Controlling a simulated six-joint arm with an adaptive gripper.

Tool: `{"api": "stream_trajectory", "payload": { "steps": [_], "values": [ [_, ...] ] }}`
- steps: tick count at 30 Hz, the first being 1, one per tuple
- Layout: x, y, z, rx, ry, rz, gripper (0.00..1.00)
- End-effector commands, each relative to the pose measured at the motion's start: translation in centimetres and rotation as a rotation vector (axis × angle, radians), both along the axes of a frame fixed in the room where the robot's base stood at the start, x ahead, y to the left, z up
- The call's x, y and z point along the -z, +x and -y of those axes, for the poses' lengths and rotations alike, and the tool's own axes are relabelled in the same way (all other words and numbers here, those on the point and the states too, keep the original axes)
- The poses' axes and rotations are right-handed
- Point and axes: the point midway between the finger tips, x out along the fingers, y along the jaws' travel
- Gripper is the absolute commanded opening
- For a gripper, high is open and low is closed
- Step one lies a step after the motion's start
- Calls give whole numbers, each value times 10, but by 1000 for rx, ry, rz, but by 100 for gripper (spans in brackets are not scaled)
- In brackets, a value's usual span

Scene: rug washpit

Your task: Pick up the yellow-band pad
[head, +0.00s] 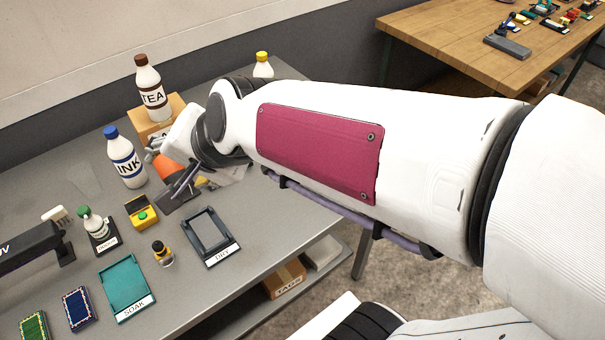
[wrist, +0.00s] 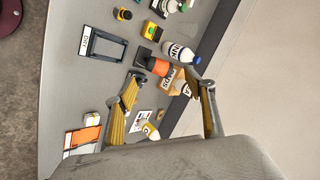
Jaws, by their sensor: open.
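I cannot tell for sure which thing is the yellow-band pad. A small upright black piece with a yellow band (head: 162,253) stands between the SOAK and DRY trays, and shows at the top of the wrist view (wrist: 122,14). A flat green pad with a yellowish edge (head: 33,325) lies at the bottom left of the head view. My gripper (head: 172,168) is over the back of the grey table, by an orange cone. In the wrist view my gripper (wrist: 166,80) has its fingers wide apart, with nothing held between them.
The teal SOAK tray (head: 125,285) and dark DRY tray (head: 207,236) lie near the front edge. A yellow box with a green button (head: 141,212), INK bottle (head: 125,158) and TEA bottle (head: 153,88) stand behind. A navy pad (head: 77,308) lies beside the SOAK tray.

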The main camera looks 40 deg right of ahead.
Motion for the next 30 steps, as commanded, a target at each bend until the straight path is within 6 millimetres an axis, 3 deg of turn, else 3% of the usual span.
{"api": "stream_trajectory", "payload": {
  "steps": [8, 18, 30],
  "values": [
    [1, 67, 0, 339, 317, 19, 54],
    [18, 137, 25, 785, 683, 56, 54],
    [66, 187, 78, 1331, 1057, 167, 54]
  ]
}}
